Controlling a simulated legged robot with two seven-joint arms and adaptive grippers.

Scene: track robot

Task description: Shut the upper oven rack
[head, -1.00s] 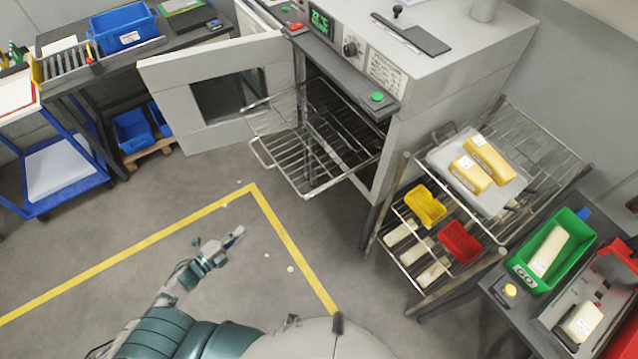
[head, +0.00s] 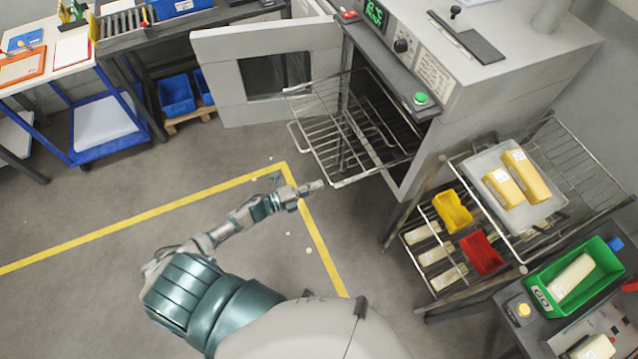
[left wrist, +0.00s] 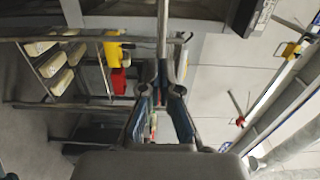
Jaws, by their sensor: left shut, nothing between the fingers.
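The oven (head: 480,65) stands at the upper right with its door (head: 225,75) swung wide open to the left. A wire oven rack (head: 352,150) sticks well out of the dark opening and looks empty. Whether another rack lies above or below it is hard to tell. My left gripper (head: 316,186) is shut and empty, just in front of the rack's near front corner; contact cannot be made out. In the left wrist view its closed fingers (left wrist: 163,35) point up the picture, near a thin horizontal bar. My right gripper is out of view.
A wire shelf cart (head: 555,215) with a tray and yellow blocks, plus yellow and red bins, stands right of the oven. A green bin (head: 575,275) sits on a bench at the lower right. A blue cart (head: 105,125) is at the left.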

